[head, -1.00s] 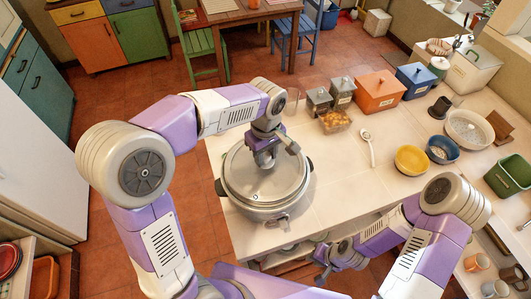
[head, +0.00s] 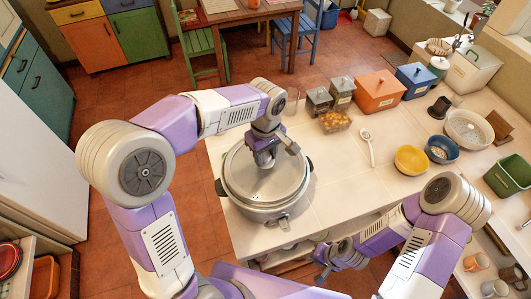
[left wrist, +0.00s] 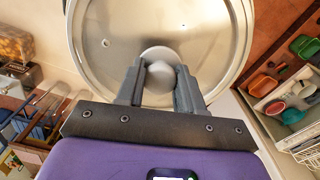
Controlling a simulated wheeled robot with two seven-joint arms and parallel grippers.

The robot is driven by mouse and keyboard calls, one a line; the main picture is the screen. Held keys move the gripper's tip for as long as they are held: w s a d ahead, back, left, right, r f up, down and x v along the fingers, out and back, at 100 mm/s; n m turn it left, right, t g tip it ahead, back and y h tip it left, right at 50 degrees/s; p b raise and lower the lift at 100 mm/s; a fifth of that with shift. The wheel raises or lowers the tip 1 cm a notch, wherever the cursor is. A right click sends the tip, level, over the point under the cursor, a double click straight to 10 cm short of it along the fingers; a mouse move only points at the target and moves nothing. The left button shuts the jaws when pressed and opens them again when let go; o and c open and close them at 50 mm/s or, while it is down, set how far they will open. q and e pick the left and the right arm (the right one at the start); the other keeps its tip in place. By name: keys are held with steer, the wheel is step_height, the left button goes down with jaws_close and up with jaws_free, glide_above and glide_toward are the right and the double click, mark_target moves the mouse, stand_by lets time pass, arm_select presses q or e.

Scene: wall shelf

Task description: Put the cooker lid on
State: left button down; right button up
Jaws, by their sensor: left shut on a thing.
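The cooker (head: 266,212) is a round silver pot with dark side handles on the pale counter, near its left front corner. The silver lid (head: 285,178) lies over the cooker's top and looks level; whether it is fully seated I cannot tell. My left gripper (head: 264,158) is above the lid. In the left wrist view its fingers (left wrist: 159,88) are shut on the lid's round pale knob (left wrist: 159,76), and the lid (left wrist: 115,45) fills the upper middle. My right gripper (head: 322,276) is low in front of the counter, away from the cooker; its fingers are too small to read.
A ladle (head: 368,148), a yellow bowl (head: 411,160) and a blue bowl (head: 441,150) stand to the right on the counter. Grey canisters (head: 319,102), an orange box (head: 378,91) and a blue box (head: 416,80) line the back.

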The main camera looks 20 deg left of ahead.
arm_select(q)
steer(key=shift+f+b, duration=0.3)
steer(key=shift+f, duration=0.1)
stand_by(0.7)
steer(key=c, duration=0.6)
jaws_free()
step_height(320, 180, up, 8)
steer(key=shift+f+p, duration=0.15)
steer(key=shift+p, duration=0.25)
stand_by(0.5)
